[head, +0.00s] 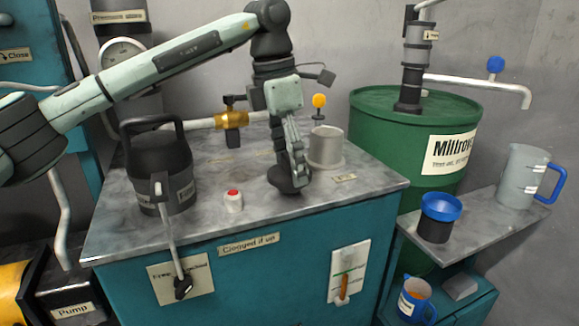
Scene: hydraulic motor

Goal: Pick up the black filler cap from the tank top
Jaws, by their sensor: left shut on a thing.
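My left gripper (296,172) points down over the grey tank top (210,222). It is shut on the black filler cap (284,182), a dark round piece at its fingertips. The fingers hide part of the cap. I cannot tell whether the cap touches the tank top or is just above it. A grey cylindrical neck (326,149) stands just right of and behind the gripper. My right gripper is not in view.
A black handled canister (160,165) and a white button with a red top (233,201) stand left on the tank top. A brass valve (232,119) is behind. A green drum (400,125) and a shelf with a blue-rimmed cup (440,207) and a jug (522,178) are right.

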